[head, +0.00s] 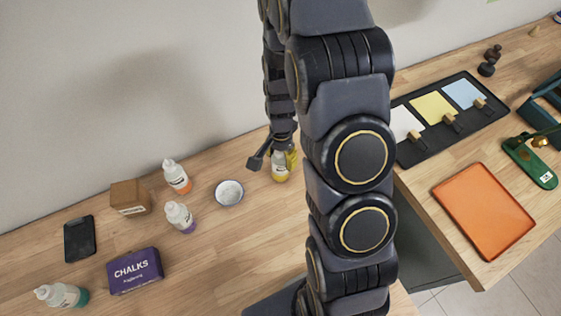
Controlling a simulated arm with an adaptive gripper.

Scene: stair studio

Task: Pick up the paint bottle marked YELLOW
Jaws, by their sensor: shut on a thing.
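The paint bottle with yellow paint (280,174) is right of the white bowl, partly behind my arm. It looks about upright; its top is hidden by my gripper, and its label is too small to read. My gripper (274,160) points down over it and is shut on it. One finger shows at the bottle's left; the other is mostly hidden. I cannot tell whether the bottle touches the table. Other paint bottles have orange (177,178), purple (181,217) and green (62,295) contents.
A white bowl (229,192) stands close left of the gripper. Further left are a brown box (130,197), a purple chalks box (134,270) and a black phone-like slab (80,238). At right are a black tray (415,153) with cards, an orange tray (484,211) and a green tool (530,163).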

